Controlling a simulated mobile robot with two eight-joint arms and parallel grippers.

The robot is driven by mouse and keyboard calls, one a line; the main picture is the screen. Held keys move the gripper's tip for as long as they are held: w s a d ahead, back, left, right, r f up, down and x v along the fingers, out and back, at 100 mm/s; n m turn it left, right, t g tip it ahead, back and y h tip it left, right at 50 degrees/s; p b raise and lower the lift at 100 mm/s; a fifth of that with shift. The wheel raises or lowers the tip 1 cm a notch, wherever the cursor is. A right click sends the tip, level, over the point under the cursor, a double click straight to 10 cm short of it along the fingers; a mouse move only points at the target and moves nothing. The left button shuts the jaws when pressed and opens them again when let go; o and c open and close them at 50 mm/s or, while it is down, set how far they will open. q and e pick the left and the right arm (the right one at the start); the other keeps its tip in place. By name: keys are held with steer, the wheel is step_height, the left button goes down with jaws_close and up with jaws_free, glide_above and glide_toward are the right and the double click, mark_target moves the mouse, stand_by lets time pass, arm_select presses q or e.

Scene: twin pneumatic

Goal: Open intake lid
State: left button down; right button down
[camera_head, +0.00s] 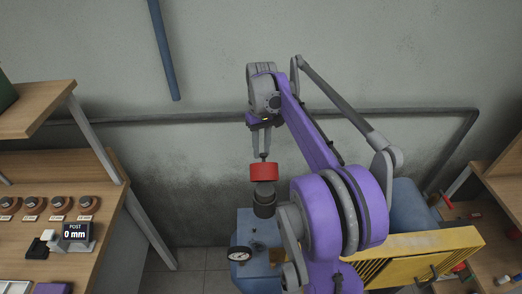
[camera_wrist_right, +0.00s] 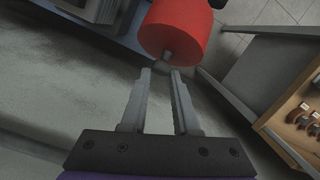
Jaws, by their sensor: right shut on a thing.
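The red lid (camera_head: 264,173) is a short red cylinder above a grey and black intake neck (camera_head: 264,196) on the blue machine. I cannot tell whether it is seated or slightly raised. My right gripper (camera_head: 262,155) comes down from above, with its fingers shut on the lid's small grey knob. In the right wrist view, the red lid (camera_wrist_right: 176,24) fills the top middle, and the fingertips of the right gripper (camera_wrist_right: 161,72) meet at its knob. The contact is partly hidden. My left gripper is in neither view.
A blue machine body (camera_head: 252,226) with a pressure gauge (camera_head: 240,254) stands below. A wooden bench (camera_head: 102,240) with several brown round parts and a "POST 0 mm" display (camera_head: 77,232) is at left. A yellow slatted panel (camera_head: 430,245) and another shelf (camera_head: 505,200) are at right.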

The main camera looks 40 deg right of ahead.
steer(key=shift+w+d+f, duration=0.55)
steer(key=shift+d+f, duration=0.05)
steer(key=shift+d, duration=0.05)
steer(key=c, duration=1.5)
jaws_free()
steer(key=shift+d, duration=0.1)
steer(key=o, duration=0.5)
steer(key=shift+s+d, duration=0.2)
steer(key=shift+o, duration=1.6)
steer(key=shift+w+a, duration=0.15)
steer(key=shift+a, duration=0.05)
step_height(320, 180, up, 11)
steer(key=w, duration=0.1)
steer(key=shift+d+f+p, duration=0.15)
steer(key=shift+d+p, duration=0.3)
